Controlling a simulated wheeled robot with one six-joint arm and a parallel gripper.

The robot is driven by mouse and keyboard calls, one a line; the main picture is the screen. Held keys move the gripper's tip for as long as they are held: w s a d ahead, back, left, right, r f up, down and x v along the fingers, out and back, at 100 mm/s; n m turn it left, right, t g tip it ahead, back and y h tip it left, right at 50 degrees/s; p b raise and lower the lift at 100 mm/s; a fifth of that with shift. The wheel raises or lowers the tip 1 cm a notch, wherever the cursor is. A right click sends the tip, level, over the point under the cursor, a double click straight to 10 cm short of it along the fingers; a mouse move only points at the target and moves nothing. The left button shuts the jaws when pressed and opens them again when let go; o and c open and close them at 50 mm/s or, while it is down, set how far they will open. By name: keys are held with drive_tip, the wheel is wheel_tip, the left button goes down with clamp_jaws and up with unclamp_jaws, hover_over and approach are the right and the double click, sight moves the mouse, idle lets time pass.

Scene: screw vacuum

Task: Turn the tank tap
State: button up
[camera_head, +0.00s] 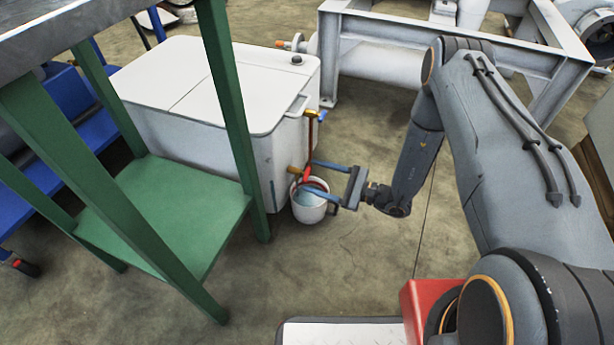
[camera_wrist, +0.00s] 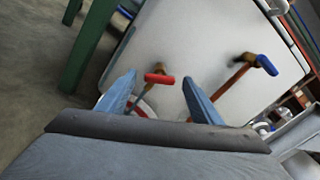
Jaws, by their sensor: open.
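The white tank (camera_head: 215,90) stands on the floor and fills much of the wrist view (camera_wrist: 200,50). Low on its side is a brass tap with a red handle (camera_wrist: 160,79); the handle also shows in the head view (camera_head: 307,172). A second tap with a blue handle (camera_wrist: 266,65) sits higher on the same side. My gripper (camera_wrist: 158,80) is open. Its two blue fingers lie on either side of the red handle in the wrist view, with gaps on both sides. Whether the handle is between the fingertips in depth is hard to tell.
A white bucket (camera_head: 308,209) stands on the floor below the red-handled tap, partly hidden by my fingers. A green-framed table (camera_head: 165,205) stands close at left. A grey metal frame (camera_head: 440,45) is at the back right. The floor in front of the bucket is clear.

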sight(307, 173)
drive_tip(key=shift+b+x, duration=0.45)
drive_tip(key=shift+x, duration=1.3)
drive_tip(key=c, duration=1.1)
drive_tip(key=shift+o, duration=0.2)
drive_tip(key=shift+m, duration=0.3)
drive_tip(key=shift+m+p, duration=0.9)
drive_tip(key=shift+m, duration=1.5)
drive_tip(key=shift+d, duration=0.1)
